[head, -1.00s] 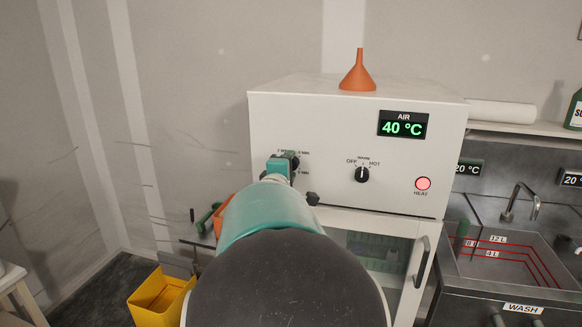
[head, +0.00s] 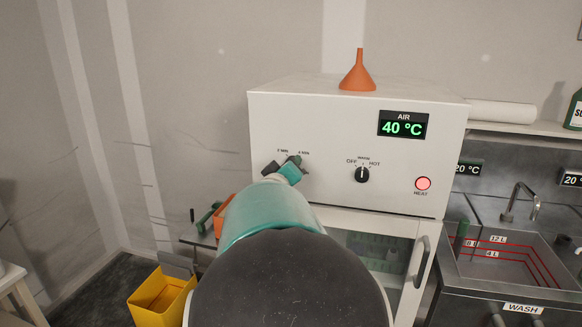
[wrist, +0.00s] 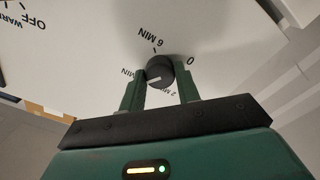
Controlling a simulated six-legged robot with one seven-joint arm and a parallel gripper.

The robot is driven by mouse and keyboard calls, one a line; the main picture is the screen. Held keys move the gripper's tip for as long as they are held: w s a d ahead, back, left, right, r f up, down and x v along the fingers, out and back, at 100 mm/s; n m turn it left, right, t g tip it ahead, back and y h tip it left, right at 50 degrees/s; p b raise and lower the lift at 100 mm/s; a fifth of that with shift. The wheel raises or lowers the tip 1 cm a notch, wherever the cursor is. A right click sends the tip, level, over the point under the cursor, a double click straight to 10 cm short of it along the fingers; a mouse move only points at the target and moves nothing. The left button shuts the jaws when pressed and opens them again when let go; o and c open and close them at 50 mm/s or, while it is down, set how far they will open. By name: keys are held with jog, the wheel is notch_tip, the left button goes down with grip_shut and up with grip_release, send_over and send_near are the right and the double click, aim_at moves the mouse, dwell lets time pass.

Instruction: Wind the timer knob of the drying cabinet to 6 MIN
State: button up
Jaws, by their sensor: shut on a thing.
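The timer knob (wrist: 160,71) of the drying cabinet (head: 320,130) is a dark round dial with a white pointer line. In the wrist view its labels run around it: 0 at the right, 2 MIN below, a partly covered MIN label at the left, 6 MIN at the top. The pointer aims to the left and slightly down, near the partly covered label and away from 6 MIN. My gripper (wrist: 160,78) is shut on the knob, one green finger on each side. In the head view my gripper (head: 290,167) hides most of the knob.
A heat selector (head: 362,174), an AIR display reading 40 °C (head: 403,124) and a lit red HEAT lamp (head: 423,184) sit right of the knob. An orange funnel (head: 358,73) stands on the cabinet. A yellow bin (head: 160,300) is lower left, a wash sink (head: 510,255) right.

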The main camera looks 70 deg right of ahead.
jog(key=m, duration=1.8)
jog(key=o, duration=0.5)
jog(key=shift+m, duration=0.5)
jog(key=o, duration=0.5)
jog(key=s+a, duration=0.1)
jog(key=a, duration=0.7)
jog(key=shift+s, duration=0.1)
